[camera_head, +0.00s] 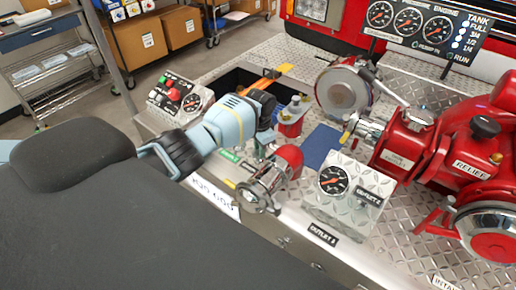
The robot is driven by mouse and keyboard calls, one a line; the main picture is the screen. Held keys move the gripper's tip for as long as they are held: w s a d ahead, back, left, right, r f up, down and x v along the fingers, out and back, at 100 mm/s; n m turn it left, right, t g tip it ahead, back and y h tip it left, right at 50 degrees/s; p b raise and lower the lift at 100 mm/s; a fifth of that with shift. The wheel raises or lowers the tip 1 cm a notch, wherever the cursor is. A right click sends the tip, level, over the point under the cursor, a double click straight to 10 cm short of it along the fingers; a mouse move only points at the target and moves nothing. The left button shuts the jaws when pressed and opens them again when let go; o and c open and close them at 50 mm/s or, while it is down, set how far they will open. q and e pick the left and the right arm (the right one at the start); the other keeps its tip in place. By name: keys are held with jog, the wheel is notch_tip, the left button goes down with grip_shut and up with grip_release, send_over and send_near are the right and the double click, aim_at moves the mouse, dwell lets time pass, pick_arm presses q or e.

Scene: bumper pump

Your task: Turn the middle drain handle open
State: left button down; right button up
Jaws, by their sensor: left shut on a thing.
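My left arm reaches in from the left, over the pump panel. My left gripper (265,138) is small and dark at the end of the wrist, behind the red-capped outlet valve. It is shut on a drain handle, mostly hidden by the fingers and wrist, so I cannot tell how far it is turned. A yellow drain handle (349,129) shows farther right, beside the silver coupling. My right gripper is not in view.
The red outlet (288,158) stands close to the gripper. A gauge box (350,190) and the red pump body (400,150) stand to the right. A round silver-faced outlet (342,91) is behind. A control box (172,98) stands left of the arm.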

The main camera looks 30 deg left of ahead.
pick_arm(q)
jog(key=shift+n+p, duration=0.3)
jog(key=shift+n, duration=2)
jog(key=c, duration=1.5)
grip_release()
jog(key=shift+r, duration=3.9)
